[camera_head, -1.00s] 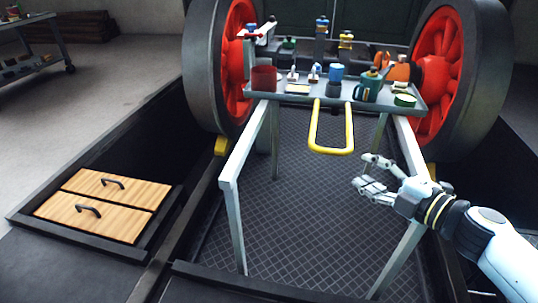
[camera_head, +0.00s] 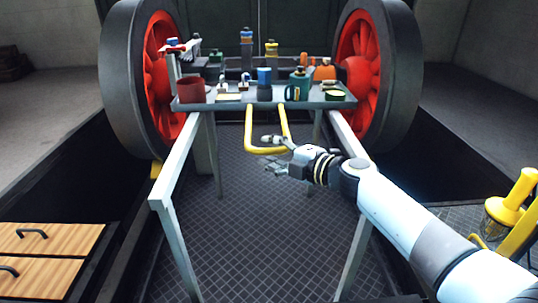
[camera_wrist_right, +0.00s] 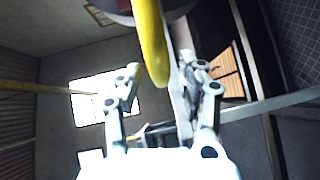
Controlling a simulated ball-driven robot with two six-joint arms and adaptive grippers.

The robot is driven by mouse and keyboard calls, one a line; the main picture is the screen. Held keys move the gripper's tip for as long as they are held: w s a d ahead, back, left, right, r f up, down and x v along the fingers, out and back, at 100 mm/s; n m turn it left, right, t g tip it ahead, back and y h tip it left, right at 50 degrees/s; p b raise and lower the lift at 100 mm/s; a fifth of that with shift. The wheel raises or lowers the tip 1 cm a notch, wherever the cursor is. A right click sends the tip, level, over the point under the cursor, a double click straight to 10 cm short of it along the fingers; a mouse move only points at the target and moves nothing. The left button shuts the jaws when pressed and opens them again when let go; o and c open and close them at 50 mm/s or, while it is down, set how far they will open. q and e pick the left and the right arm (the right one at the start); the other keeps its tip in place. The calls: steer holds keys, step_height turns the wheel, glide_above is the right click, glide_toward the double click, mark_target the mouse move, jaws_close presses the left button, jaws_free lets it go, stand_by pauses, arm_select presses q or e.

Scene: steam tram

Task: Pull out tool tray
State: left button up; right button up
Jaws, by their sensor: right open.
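The grey tool tray (camera_head: 222,104) sits at the far end of a pale metal rail frame, between two large wheels. It carries several cups, bottles and small tools. A yellow U-shaped handle (camera_head: 249,130) sticks out from its front toward me. My right gripper (camera_head: 269,153) is open at the near right end of the handle. In the right wrist view the yellow bar (camera_wrist_right: 152,45) shows between the two open fingers (camera_wrist_right: 158,68). I cannot tell whether either finger touches it. My left gripper is not in view.
Pale rails (camera_head: 178,172) flank the open space before the tray, above a dark diamond-plate floor (camera_head: 262,245). Black wheels with red spokes stand left (camera_head: 120,80) and right (camera_head: 395,80). Wooden drawers (camera_head: 55,240) lie at lower left. A yellow fixture (camera_head: 515,195) stands at right.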

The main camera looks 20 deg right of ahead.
steer(key=shift+w+a, duration=0.25)
steer(key=shift+w, duration=0.05)
jaws_close()
stand_by(0.4)
